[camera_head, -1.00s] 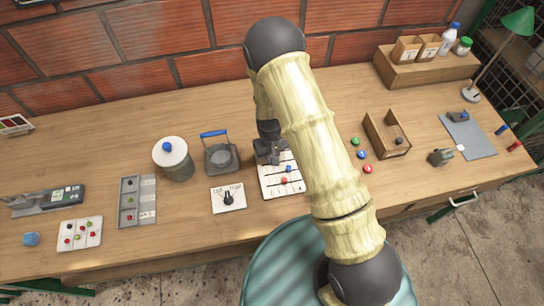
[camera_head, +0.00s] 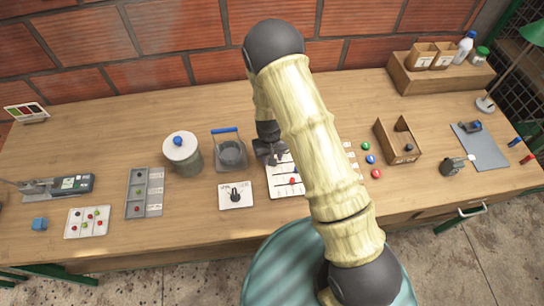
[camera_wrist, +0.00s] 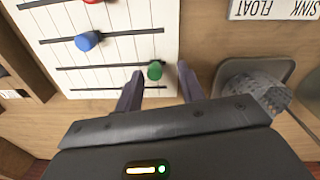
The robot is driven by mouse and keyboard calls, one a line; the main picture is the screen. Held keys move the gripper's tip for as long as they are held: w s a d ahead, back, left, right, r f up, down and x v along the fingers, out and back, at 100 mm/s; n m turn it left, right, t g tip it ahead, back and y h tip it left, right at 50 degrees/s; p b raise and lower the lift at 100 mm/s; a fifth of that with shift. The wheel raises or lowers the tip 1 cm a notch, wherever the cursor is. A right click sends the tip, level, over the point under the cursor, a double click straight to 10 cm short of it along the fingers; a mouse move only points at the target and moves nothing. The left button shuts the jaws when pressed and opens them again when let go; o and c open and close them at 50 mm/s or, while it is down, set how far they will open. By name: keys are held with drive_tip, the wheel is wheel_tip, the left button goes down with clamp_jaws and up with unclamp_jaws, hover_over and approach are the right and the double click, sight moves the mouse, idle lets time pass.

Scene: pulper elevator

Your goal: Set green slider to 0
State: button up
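The white slider board (camera_head: 277,190) lies on the bench below my gripper (camera_head: 268,158), partly hidden by my arm. In the wrist view the board (camera_wrist: 110,50) has dark parallel slots. The green slider knob (camera_wrist: 155,70) sits near the right end of its slot. My gripper (camera_wrist: 160,71) is open, one fingertip on each side of the green knob in the picture, with gaps visible. I cannot tell how far the tips are above the board. The blue knob (camera_wrist: 87,41) stands farther left on another slot. A red knob (camera_head: 292,181) also shows. The green knob is hidden in the head view.
A dial plate (camera_head: 236,195) and a grey holder with a blue handle (camera_head: 230,152) stand left of the board. A label reading SINK FLOAT (camera_wrist: 273,9) shows in the wrist view. Coloured buttons (camera_head: 370,159) and a wooden tray (camera_head: 398,146) are to the right.

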drive_tip(key=shift+r, duration=0.1)
wheel_tip(320, 180, up, 17)
drive_tip(key=b, duration=0.2)
drive_tip(key=shift+a, duration=0.3)
drive_tip(key=shift+r, duration=0.1)
idle(0.5)
drive_tip(key=s+d+r+m+t, duration=0.1)
drive_tip(key=s+d+r, duration=0.2)
drive_tip(key=s+d, duration=0.3)
drive_tip(key=s+d+r+m+t, duration=0.1)
drive_tip(key=s+d+r+m, duration=0.1)
drive_tip(key=s+d+r, duration=0.2)
drive_tip(key=s+d, duration=0.3)
drive_tip(key=d, duration=0.1)
drive_tip(key=shift+d, duration=0.2)
drive_tip(key=shift+s+r, duration=0.1)
idle(2.7)
